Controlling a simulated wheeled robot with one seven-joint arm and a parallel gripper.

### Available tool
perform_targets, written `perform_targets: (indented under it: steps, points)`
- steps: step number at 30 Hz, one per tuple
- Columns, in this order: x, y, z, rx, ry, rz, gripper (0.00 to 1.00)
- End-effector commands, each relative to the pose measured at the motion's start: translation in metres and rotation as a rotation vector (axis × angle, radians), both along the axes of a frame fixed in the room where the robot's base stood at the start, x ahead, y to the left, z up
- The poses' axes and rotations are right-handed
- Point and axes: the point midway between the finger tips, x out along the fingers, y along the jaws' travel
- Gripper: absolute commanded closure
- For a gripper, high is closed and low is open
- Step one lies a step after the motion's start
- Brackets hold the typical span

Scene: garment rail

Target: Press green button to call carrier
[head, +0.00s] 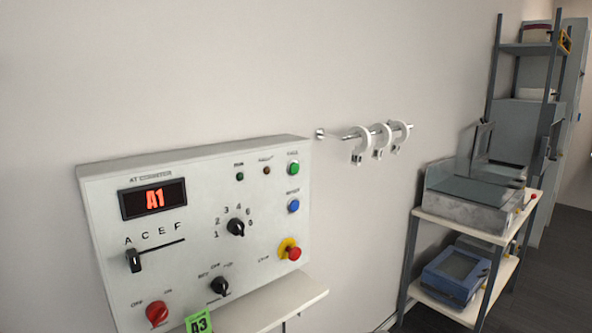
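A white control panel (205,225) is mounted on the wall at the lower left of the head view. The green button (293,168) is near its upper right corner, above a blue button (293,206). A red stop button on a yellow ring (291,250) is lower on the same side. A red display (153,198) reads A1. No carrier can be made out for certain. My gripper is not in this view, so its distance from the green button cannot be told.
A slider (134,261), black knobs (236,228) and a red switch (157,314) are on the panel. A green A3 tag (199,321) is at its lower edge. A ledge (275,305) juts out below. A rail with white rings (380,137) and a loaded shelf cart (470,227) stand right.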

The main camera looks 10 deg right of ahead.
Motion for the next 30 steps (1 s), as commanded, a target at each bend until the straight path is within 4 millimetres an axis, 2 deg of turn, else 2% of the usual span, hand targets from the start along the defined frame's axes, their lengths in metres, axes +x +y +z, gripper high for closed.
perform_targets:
  steps: [2, 18, 30]
  points:
    - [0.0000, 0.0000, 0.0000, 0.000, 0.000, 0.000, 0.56]
    - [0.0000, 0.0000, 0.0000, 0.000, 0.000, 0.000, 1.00]
    - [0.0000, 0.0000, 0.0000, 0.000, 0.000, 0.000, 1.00]
